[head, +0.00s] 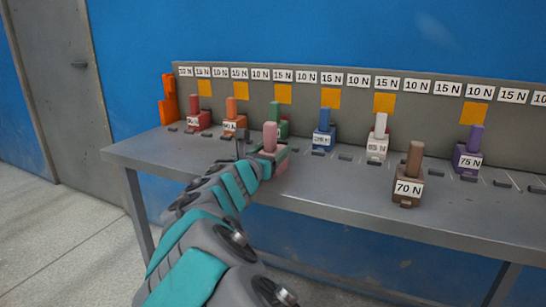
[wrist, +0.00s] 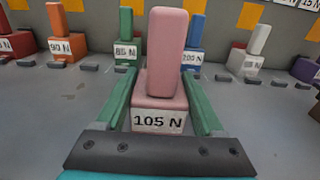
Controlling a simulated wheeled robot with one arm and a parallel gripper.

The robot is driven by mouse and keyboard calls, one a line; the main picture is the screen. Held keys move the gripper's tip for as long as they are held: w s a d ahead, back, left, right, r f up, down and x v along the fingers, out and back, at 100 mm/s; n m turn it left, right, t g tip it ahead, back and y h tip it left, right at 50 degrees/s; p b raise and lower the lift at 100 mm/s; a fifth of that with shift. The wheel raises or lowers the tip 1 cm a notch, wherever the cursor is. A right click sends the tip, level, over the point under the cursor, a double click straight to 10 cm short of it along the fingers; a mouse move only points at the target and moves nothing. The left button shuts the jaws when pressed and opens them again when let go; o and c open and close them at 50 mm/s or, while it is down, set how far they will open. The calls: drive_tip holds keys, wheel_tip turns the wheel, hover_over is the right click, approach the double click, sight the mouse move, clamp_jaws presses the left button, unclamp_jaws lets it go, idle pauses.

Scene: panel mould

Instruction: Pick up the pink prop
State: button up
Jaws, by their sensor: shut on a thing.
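The pink prop (wrist: 165,60) is a pink block with an upright pink post and a white label reading 105 N. In the wrist view it stands upright between the two green fingers of my gripper (wrist: 162,115), which is shut on its base. In the head view the pink prop (head: 269,137) is near the front edge of the table, left of centre. My gripper (head: 267,158) is around it there, and my arm hides part of its lower body. I cannot tell whether its underside touches the table.
The grey table (head: 340,185) carries several other props: red (head: 198,119), orange (head: 234,125), green (head: 282,127), blue (head: 324,138), white (head: 377,145), brown (head: 408,185) and purple (head: 467,158). A grey back panel (head: 225,100) with force labels and orange squares stands behind them. Small dark blocks lie between the props.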

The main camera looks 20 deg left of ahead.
clamp_jaws()
drive_tip(key=shift+r, duration=0.1)
